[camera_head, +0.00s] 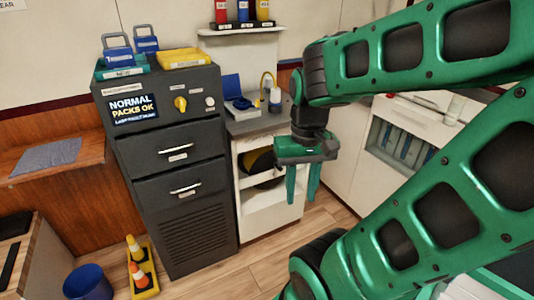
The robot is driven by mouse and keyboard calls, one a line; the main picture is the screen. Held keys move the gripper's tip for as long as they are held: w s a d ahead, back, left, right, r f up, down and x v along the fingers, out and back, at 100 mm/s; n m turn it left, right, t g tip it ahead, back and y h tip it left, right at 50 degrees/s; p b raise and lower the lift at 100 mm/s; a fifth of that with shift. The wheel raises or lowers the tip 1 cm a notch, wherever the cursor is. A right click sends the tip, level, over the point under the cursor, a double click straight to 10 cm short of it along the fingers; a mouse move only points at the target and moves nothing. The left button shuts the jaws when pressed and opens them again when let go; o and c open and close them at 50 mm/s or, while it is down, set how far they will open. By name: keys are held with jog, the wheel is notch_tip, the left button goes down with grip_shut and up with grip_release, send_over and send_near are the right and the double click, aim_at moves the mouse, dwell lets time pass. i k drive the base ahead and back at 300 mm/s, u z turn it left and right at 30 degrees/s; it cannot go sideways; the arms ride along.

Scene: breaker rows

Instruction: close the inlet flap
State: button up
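My gripper (302,198) hangs with its fingers pointing down, in front of the white shelf unit. Its two green fingers are apart, and nothing shows between them. I cannot say for sure which part is the inlet flap. On the counter left of the gripper, a small device has a blue panel (232,84) standing tilted up; whether this is the flap, I cannot tell.
A yellow tray with small cones (143,272) and a blue bin (88,284) stand on the floor at left. A white unit (407,124) is behind my arm at right. Bare wood floor shows between.

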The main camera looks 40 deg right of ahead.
aim_at(231, 82)
jog(key=z, duration=1.05)
jog(key=i, duration=0.95)
jog(key=u, duration=0.1)
jog(key=k, duration=0.35)
jog(key=z, duration=0.55)
jog(key=i, duration=1.45)
jog(key=u, duration=0.5)
